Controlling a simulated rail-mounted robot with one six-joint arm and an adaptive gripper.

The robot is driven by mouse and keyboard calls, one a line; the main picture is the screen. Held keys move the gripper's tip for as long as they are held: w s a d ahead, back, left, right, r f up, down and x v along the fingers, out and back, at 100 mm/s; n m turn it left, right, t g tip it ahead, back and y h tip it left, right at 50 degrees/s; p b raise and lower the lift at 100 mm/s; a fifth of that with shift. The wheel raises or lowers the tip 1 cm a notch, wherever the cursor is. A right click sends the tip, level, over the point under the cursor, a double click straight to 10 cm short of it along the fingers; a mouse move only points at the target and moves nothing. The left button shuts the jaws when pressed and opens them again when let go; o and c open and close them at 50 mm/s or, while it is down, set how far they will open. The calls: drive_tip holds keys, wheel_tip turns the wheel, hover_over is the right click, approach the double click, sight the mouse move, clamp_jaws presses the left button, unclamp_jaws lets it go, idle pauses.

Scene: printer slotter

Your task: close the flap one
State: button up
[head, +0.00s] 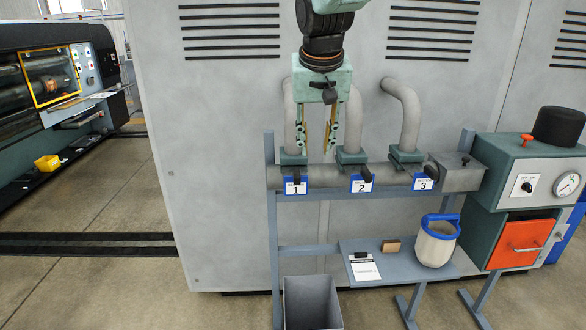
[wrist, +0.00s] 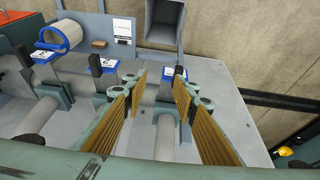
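Flap one is on the left pipe, marked by a blue-and-white label "1" (head: 295,185) with a dark lever (head: 298,174) beside it. That label also shows in the wrist view (wrist: 173,72), near my right-hand fingertip. My gripper (head: 315,148) is open and empty, with its fingers pointing down. In the head view it hangs above flap one and slightly to its right, between the left and middle pipes. In the wrist view the fingers (wrist: 160,82) are spread wide with nothing between the pads. I cannot tell whether a finger touches the lever.
Labels "2" (head: 361,183) and "3" (head: 423,182) with dark levers sit to the right on the same horizontal pipe. Below is a shelf (head: 392,272) with a blue-rimmed bucket (head: 437,245), a brown block (head: 391,246) and a card (head: 364,269). A grey bin (head: 313,302) stands on the floor.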

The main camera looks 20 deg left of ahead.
sight(297, 174)
drive_tip(key=a, duration=0.4)
drive_tip(key=shift+s+a+r, duration=0.25)
drive_tip(key=shift+a+r, duration=0.05)
drive_tip(key=shift+r, duration=0.05)
drive_tip(key=shift+x, duration=6.9)
drive_tip(key=shift+a, duration=0.2)
clamp_jaws()
